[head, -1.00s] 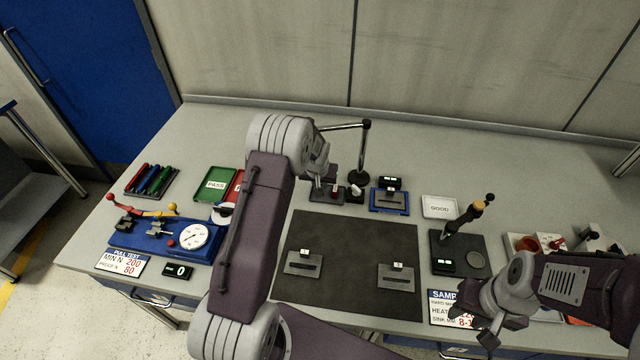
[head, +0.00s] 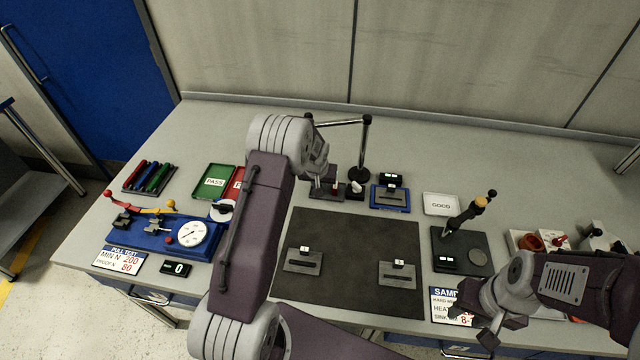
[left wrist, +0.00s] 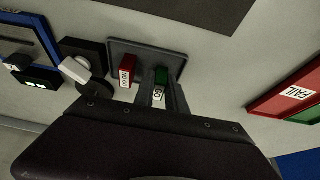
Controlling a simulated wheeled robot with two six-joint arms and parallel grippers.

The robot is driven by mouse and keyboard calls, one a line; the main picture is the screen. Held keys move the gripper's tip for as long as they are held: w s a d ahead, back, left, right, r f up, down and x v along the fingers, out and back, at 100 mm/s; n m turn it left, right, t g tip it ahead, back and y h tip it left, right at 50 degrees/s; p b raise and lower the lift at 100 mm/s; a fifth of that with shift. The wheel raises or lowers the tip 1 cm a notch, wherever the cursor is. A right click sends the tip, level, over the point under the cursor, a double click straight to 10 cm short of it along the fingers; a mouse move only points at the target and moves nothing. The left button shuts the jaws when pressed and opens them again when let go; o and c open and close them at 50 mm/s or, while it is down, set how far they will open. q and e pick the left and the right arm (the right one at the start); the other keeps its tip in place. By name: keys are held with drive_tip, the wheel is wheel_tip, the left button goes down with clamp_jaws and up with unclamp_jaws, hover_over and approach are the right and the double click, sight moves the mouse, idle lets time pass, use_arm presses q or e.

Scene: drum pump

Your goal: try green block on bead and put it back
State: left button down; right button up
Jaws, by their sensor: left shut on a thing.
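The green block (left wrist: 161,76), marked GO, stands at a grey holder (left wrist: 147,48) in the left wrist view. My left gripper (left wrist: 162,88) is shut on it, with a finger on each side. A red block (left wrist: 127,66), marked NOGO, stands beside it. In the head view my left arm hides most of the left gripper and the green block; the holder (head: 320,193) shows partly. I cannot make out a bead for certain; small grey plates (head: 302,262) (head: 398,275) lie on the dark mat (head: 350,240). My right gripper (head: 489,342) hangs at the front right, its fingers unclear.
A black post with a side arm (head: 362,150) stands just right of the holder. A blue fixture (head: 390,197) is further right. The green PASS tray (head: 213,182) and blue pull tester (head: 160,232) are left. The bench behind is clear.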

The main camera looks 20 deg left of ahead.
use_arm(q)
drive_tip(key=shift+f+b, duration=0.45)
drive_tip(key=shift+f, duration=0.05)
idle(0.8)
idle(0.4)
drive_tip(key=c, duration=1.3)
unclamp_jaws()
drive_tip(key=shift+c, duration=1.3)
drive_tip(key=shift+r, duration=0.1)
wheel_tip(320, 180, up, 8)
drive_tip(key=p, duration=0.6)
